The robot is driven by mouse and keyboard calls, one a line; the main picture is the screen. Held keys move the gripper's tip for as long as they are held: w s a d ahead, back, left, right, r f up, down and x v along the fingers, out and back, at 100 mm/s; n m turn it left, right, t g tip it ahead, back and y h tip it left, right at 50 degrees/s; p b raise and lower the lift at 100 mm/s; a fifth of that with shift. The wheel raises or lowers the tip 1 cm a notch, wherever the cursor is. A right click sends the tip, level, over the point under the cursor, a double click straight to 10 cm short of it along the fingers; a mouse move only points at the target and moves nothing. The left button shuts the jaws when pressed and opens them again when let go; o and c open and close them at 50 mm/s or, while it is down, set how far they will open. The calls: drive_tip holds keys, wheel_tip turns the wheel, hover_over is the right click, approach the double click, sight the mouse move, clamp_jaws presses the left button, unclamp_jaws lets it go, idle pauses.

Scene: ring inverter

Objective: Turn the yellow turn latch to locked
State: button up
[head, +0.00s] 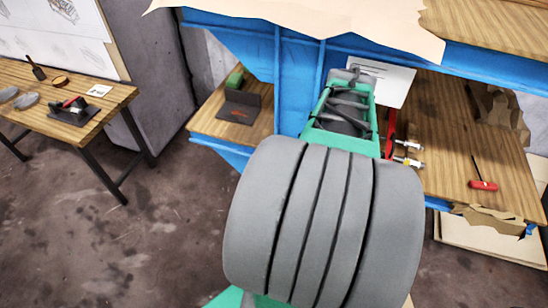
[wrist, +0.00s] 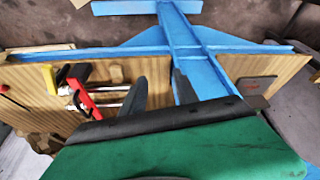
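In the wrist view a small yellow part (wrist: 48,78) shows at the left, at the edge of the wooden shelf board. It may be the yellow turn latch; its setting cannot be told. Beside it are a red bar (wrist: 88,96) and metal rods (wrist: 108,97). The red bar also shows in the head view (head: 390,128), right of my arm. My gripper (wrist: 163,92) has its two dark fingers apart with nothing seen between them. It is to the right of the red bar and the yellow part in the wrist view. In the head view my own arm hides much of this area.
A blue bench frame (head: 300,75) with wooden shelves surrounds my arm. A red-handled screwdriver (head: 482,185) lies on the right shelf, and a dark bracket (head: 240,106) stands on the left one. A white sheet (head: 392,80) is behind my gripper. A side table (head: 50,78) stands at left.

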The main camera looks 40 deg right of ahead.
drive_tip(key=w+a+f+n+y+b, duration=0.1)
drive_tip(key=w+a, duration=0.5)
drive_tip(key=a, duration=0.6)
drive_tip(key=shift+w+a+f+n+b, duration=0.35)
drive_tip(key=shift+n+b, duration=0.25)
drive_tip(key=shift+n, duration=0.7)
drive_tip(key=shift+d, duration=0.1)
